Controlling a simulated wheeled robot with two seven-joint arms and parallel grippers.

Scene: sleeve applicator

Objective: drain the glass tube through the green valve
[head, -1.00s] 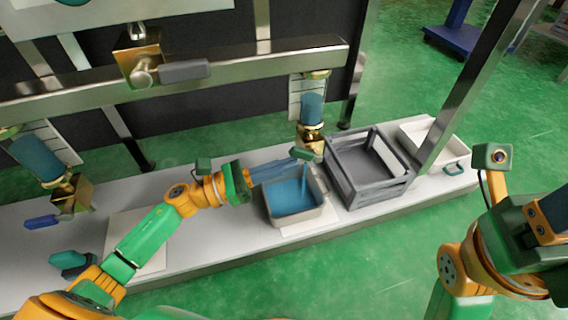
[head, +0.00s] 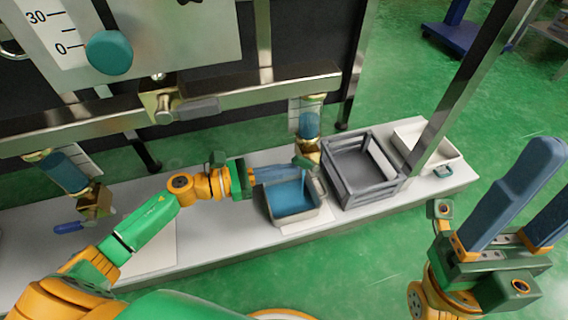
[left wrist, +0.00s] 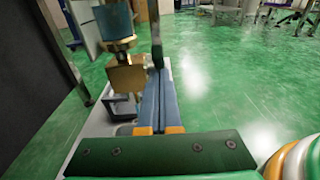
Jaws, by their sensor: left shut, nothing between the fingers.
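The right glass tube (head: 309,124) holds blue liquid in its lower part, above a brass valve (head: 308,146). A green valve handle (head: 302,162) shows below it at my left gripper's fingertips. My left gripper (head: 298,167) is shut and empty, its blue fingers pointing at the handle; I cannot tell whether they touch it. A thin blue stream appears to fall into the pale tray (head: 318,213), which holds blue liquid. The left wrist view shows the tube (left wrist: 115,20) and brass valve (left wrist: 126,76) just left of the shut fingers. My right gripper (head: 552,182) is open and empty, away from the bench.
A grey crate (head: 346,191) stands right of the tray, with a white bin (head: 455,160) beyond it. A steel post rises there. A second tube (head: 65,172) with a blue-handled valve (head: 68,227) is at the left. A steel rail (head: 255,97) runs above.

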